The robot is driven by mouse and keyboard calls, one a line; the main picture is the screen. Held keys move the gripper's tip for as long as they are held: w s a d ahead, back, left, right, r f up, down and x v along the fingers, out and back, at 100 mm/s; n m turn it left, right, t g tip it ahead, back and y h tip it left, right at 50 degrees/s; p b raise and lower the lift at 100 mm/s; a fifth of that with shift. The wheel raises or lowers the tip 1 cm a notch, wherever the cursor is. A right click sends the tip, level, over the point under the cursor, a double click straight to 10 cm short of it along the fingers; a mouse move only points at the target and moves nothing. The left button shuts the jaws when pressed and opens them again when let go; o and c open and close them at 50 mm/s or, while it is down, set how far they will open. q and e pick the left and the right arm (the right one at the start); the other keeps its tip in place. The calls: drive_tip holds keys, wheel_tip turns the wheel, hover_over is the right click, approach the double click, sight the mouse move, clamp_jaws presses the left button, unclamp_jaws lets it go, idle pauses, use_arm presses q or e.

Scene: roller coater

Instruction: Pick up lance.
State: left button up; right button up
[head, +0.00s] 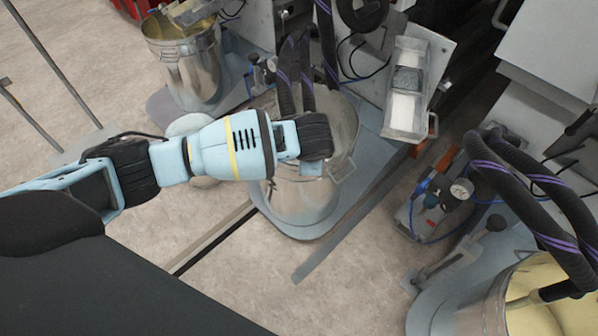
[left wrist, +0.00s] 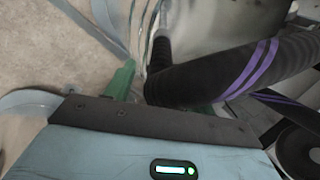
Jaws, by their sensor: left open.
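A black hose with purple stripes (head: 287,72) runs down into the middle metal bucket (head: 305,205); the lance end there is largely hidden by my left gripper. In the left wrist view, a dark tube (left wrist: 160,50), seemingly part of the lance, stands by the bucket wall, with the striped hose (left wrist: 235,70) bending across close in front. My left gripper (left wrist: 172,92) is open, its green fingers on either side of the dark hose or tube. Whether they touch it I cannot tell. In the head view, the left arm's wrist (head: 300,138) hangs over the bucket. My right gripper is not in view.
Another metal bucket (head: 190,70) stands at the back left. A bucket with yellowish contents (head: 480,318) and striped hoses (head: 520,215) is at the lower right. A pump with a gauge (head: 460,191) and machine panels (head: 548,50) crowd the right. Bare floor (head: 225,290) lies in front.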

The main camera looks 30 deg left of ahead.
use_arm(q)
drive_tip(key=shift+r, duration=0.1)
drive_tip(key=shift+c, duration=1.2)
clamp_jaws()
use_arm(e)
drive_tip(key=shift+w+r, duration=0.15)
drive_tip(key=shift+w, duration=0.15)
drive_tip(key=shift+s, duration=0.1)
